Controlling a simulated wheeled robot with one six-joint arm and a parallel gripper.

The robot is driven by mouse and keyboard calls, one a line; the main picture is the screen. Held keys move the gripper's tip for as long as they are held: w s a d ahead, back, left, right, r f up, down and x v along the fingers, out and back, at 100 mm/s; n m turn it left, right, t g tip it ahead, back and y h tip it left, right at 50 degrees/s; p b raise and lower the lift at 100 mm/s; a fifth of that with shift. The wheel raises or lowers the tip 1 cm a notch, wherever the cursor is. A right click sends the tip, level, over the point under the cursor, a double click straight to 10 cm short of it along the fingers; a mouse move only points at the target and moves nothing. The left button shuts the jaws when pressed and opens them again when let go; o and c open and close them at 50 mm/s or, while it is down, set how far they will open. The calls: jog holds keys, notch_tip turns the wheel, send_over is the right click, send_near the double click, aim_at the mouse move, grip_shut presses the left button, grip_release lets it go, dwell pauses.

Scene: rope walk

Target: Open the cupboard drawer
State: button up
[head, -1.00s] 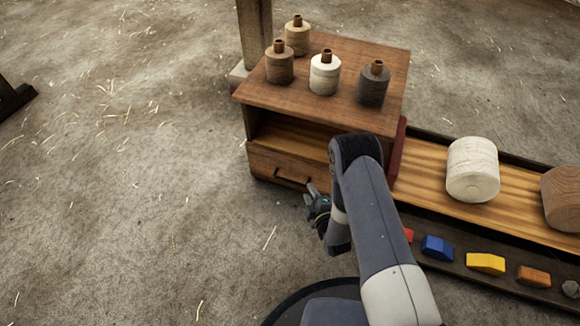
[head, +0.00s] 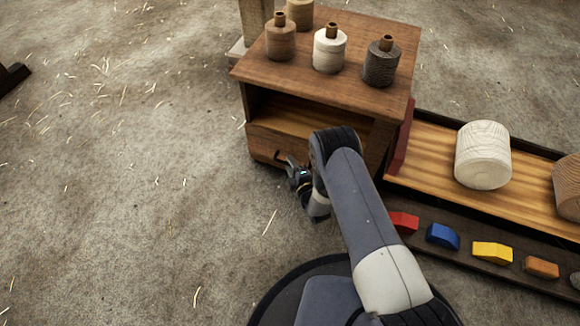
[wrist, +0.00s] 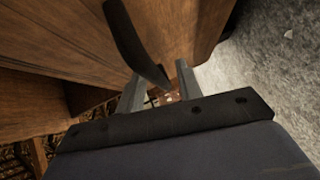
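The wooden cupboard (head: 330,38) stands ahead, with an open shelf above its drawer (head: 262,143). The drawer front looks flush with the cupboard; its right part is hidden behind my arm. A dark bar handle (head: 281,155) is on the drawer front and also shows in the wrist view (wrist: 134,42). My gripper (head: 290,166) is at the handle. In the wrist view my gripper (wrist: 158,80) has its two fingers apart, with the handle's near end between them. I cannot tell whether a finger touches it.
Several twine spools (head: 328,50) stand on the cupboard top. At right, a long wooden bench (head: 430,170) carries pale rolls (head: 483,155), with coloured blocks (head: 442,235) in a dark tray along its front.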

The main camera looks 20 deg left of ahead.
jog(key=shift+w+a, duration=0.35)
jog(key=shift+w, duration=0.05)
grip_shut()
dwell(0.4)
